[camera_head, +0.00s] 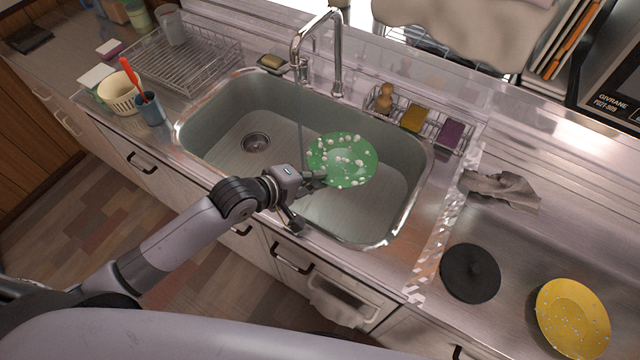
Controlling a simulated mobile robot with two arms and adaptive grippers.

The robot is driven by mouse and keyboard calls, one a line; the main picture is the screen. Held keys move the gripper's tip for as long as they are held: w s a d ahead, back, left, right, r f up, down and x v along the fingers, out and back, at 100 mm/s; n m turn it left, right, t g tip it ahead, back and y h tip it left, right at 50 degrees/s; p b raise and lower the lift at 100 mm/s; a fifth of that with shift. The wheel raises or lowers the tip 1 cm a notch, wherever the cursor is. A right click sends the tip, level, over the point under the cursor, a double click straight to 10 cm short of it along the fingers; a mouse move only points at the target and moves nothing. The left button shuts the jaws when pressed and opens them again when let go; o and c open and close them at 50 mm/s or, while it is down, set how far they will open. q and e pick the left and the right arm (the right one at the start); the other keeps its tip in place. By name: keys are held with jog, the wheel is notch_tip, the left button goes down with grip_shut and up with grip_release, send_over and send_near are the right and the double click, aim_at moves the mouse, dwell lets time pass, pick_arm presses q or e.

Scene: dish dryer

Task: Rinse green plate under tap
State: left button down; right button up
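The green plate (343,158), dotted with white foam blobs, is held over the sink basin (385,205). My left gripper (316,181) is shut on its lower left edge; the fingers are partly hidden. The chrome tap (336,50) stands behind the sink with its spout over the basin. A thin water stream (300,125) falls from the spout just left of the plate; I cannot tell whether it touches the plate's edge. My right gripper is not in view.
A wire drying rack (190,58) is left of the sink, with a cream basket (120,95) and blue cup (150,108) near it. A sponge rack (425,125) sits at the right rim. A cloth (500,188), black lid (470,273) and yellow plate (572,318) lie right.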

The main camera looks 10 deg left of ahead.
pick_arm(q)
jog(key=w+a+f+b, duration=0.2)
jog(key=w+a+b, duration=0.5)
jog(key=w, duration=0.2)
jog(key=shift+a+b, duration=0.35)
jog(key=shift+w+d, duration=0.1)
dwell(0.6)
jog(key=shift+w+d+p, duration=0.35)
jog(key=shift+d+p, duration=0.05)
jog(key=shift+p, duration=0.1)
jog(key=shift+s+a, duration=0.1)
